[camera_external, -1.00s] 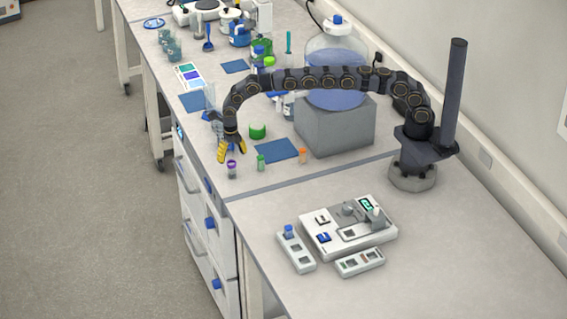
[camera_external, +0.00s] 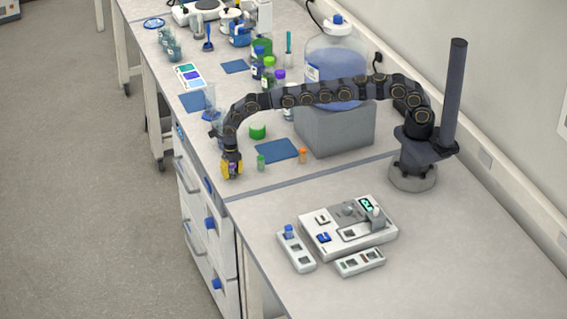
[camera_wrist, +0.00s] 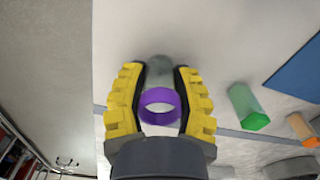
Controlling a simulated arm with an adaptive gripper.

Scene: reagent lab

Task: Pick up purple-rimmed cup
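The purple-rimmed cup (camera_wrist: 160,97) is a small clear vessel with a purple ring around its mouth. In the wrist view it sits between the two yellow fingers of my gripper (camera_wrist: 160,105), one on each side. In the external view my gripper (camera_external: 232,168) is low over the bench near its left edge, and the cup (camera_external: 232,168) is mostly hidden behind the fingers. The fingers are apart with the cup between them; I cannot tell whether both press on it.
The bench's left edge is close to my gripper.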

